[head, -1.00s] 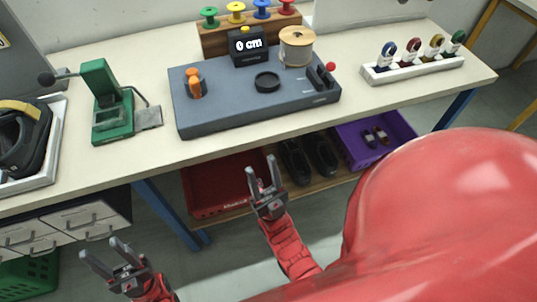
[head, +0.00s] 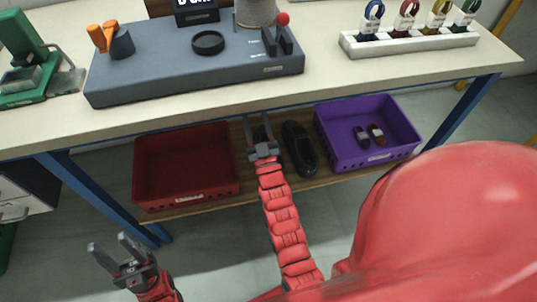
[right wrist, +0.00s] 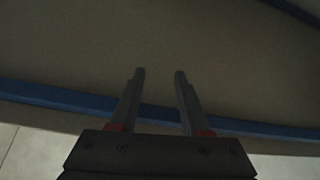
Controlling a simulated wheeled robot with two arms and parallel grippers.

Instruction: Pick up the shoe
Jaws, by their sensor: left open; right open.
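A pair of black shoes sits on the low wooden shelf under the table. The right-hand shoe (head: 299,148) shows almost whole. The left-hand shoe is partly hidden behind my right gripper. My right gripper (head: 258,122) is open and empty in front of that shoe; whether it touches cannot be told. In the right wrist view its open fingers (right wrist: 160,72) have nothing between them, against a dim beige surface, and no shoe shows. My left gripper (head: 109,241) is open and empty at the lower left, over the floor, apart from the shoes.
A red crate (head: 146,189) stands left of the shoes and a purple crate (head: 408,132) with small items stands right. The tabletop's front edge (head: 330,93) overhangs the shelf. A blue table leg (head: 95,196) stands at left. The grey fixture (head: 190,82) is on the table.

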